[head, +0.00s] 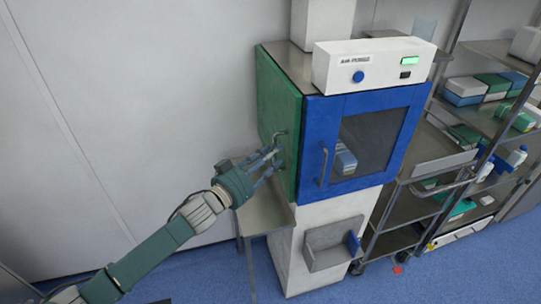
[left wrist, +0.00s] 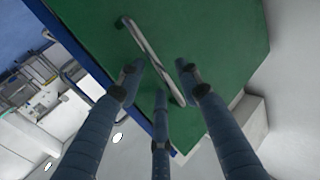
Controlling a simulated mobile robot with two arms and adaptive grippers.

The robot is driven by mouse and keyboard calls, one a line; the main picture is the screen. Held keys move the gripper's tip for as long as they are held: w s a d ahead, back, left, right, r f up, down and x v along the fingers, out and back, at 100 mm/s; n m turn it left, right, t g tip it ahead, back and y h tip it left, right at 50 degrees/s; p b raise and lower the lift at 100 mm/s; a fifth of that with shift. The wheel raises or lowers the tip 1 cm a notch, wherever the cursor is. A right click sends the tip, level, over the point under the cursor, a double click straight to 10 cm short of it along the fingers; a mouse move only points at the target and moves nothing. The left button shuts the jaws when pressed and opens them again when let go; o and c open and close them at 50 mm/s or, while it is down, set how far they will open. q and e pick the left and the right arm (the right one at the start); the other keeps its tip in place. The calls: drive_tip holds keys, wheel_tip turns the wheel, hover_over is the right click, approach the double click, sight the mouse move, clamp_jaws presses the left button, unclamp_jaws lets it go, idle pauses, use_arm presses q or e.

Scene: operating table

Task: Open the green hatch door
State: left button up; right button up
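The green hatch door (head: 277,112) is on the left side of the cabinet and looks closed in the head view. Its metal bar handle (head: 279,142) is upright near the edge by the blue front. In the left wrist view the green door (left wrist: 215,45) fills the upper middle, with the handle (left wrist: 146,48) running diagonally across it. My left gripper (head: 276,157) is at the handle, and its three fingers (left wrist: 160,80) are spread apart around the line of the handle's lower part. Whether they touch it I cannot tell. My right gripper is in neither view.
The cabinet's blue front door (head: 388,104) has a window and its own handle (head: 324,167). A white control box (head: 374,64) sits on top. A small metal table (head: 262,212) stands below the green door. A stocked shelf rack (head: 482,105) is at the right. The wall at left is bare.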

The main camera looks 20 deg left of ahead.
use_arm(q)
drive_tip(key=shift+c, duration=0.3)
clamp_jaws()
drive_tip(key=shift+a, duration=0.15)
